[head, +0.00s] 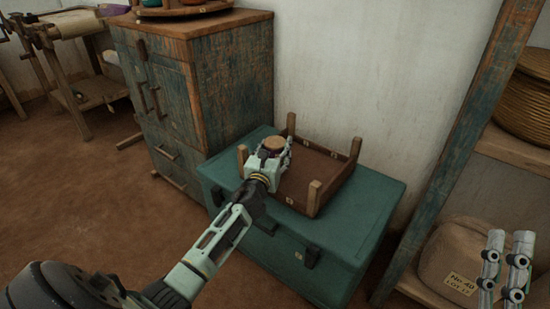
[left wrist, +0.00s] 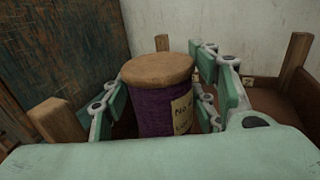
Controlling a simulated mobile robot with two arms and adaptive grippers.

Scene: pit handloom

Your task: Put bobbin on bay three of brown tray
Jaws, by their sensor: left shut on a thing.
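My left gripper (head: 267,162) is shut on the bobbin (head: 274,143), which has a wooden top and purple thread. In the left wrist view the bobbin (left wrist: 163,105) stands upright between the fingers, with a pale label on its side. The brown tray (head: 318,175) has wooden corner posts and sits on a green chest. The bobbin is at the tray's left part; my gripper hides whether it touches the tray floor and which bay it is over. My right gripper (head: 507,262) shows at the lower right, away from the tray; its finger gap is unclear.
The green chest (head: 350,238) stands against the wall, beside a worn wooden cabinet (head: 195,85). A blue-brown post (head: 465,140) and shelf with a sack (head: 450,265) and coiled rings (head: 525,105) stand at right. The brown floor at left is clear.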

